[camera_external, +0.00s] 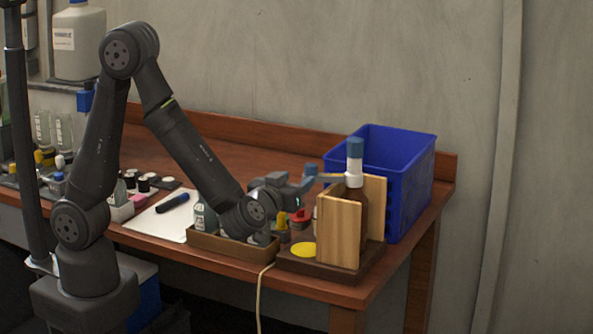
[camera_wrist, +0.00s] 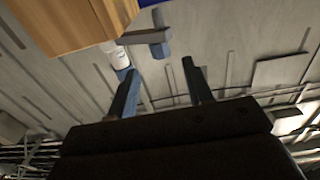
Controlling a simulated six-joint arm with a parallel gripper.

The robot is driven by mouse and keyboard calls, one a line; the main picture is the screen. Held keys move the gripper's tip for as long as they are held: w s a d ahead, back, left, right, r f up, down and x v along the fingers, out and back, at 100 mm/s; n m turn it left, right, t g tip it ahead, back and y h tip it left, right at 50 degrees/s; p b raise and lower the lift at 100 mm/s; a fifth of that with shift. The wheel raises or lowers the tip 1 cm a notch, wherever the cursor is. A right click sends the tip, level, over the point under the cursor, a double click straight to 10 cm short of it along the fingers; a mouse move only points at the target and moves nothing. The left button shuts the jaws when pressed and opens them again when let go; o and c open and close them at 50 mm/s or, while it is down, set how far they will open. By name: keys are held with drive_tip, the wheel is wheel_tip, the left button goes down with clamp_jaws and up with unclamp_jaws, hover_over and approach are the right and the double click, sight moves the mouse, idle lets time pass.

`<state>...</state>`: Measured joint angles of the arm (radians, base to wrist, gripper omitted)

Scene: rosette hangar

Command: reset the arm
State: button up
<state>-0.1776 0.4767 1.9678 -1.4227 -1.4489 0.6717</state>
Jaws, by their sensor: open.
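My gripper (camera_external: 312,180) is at the end of the bent arm, over the right part of the table. Its blue-grey fingers are apart with nothing between them, as the wrist view also shows (camera_wrist: 162,85). The fingertips are close to the left side of a brown bottle (camera_external: 356,199) with a white neck and blue cap. The bottle stands upright between wooden panels (camera_external: 339,232) on a dark base. In the wrist view, a wooden panel (camera_wrist: 75,18) and a white and blue piece (camera_wrist: 116,52) show beyond the fingers.
A blue bin (camera_external: 408,185) stands behind the panels. A brown tray (camera_external: 232,249) with small bottles lies below my forearm. A yellow disc (camera_external: 303,250) lies on the dark base. A white sheet with a marker (camera_external: 173,203) lies left. The table's back middle is clear.

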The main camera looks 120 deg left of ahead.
sight(307, 171)
drive_tip(key=a, duration=0.8)
drive_tip(key=shift+a, duration=0.25)
drive_tip(key=shift+s+a+m+t, duration=0.15)
drive_tip(key=shift+a+m+t, duration=0.35)
drive_tip(key=shift+t, duration=0.4)
drive_tip(key=shift+s+a+m+t, duration=0.15)
drive_tip(key=shift+a+m+t, duration=0.1)
drive_tip(key=shift+m+t, duration=0.55)
drive_tip(key=shift+t+h, duration=0.3)
